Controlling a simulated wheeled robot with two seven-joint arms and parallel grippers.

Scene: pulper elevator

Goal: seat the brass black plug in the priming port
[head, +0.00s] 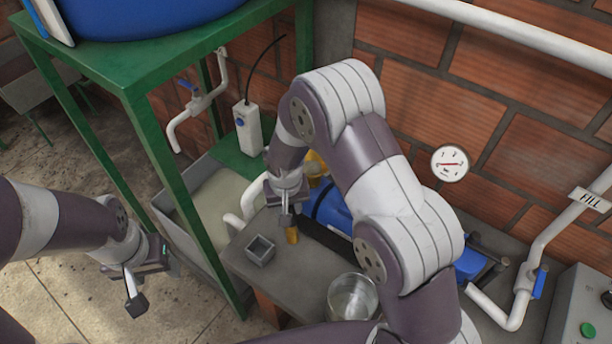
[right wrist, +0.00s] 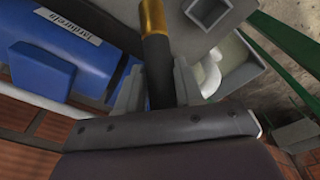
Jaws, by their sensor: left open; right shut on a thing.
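The plug (head: 292,236) has a brass end and a black body. My right gripper (head: 287,212) is shut on its black part and holds it, brass end down, over the grey bench beside a small square box. In the right wrist view the plug (right wrist: 157,62) stands between the fingers of my right gripper (right wrist: 157,85), its brass end pointing away. My left gripper (head: 135,288) is open and empty, out over the floor at the left. I cannot make out the priming port; a yellow-brass part (head: 315,165) by the blue pump (head: 333,211) is mostly hidden behind my right arm.
The open square box (head: 260,250) and a clear vessel (head: 352,298) stand on the bench (head: 238,262). A green frame (head: 160,150) with a blue tank rises at the left. White pipes, a gauge (head: 450,163) and a control box (head: 590,310) are at the right.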

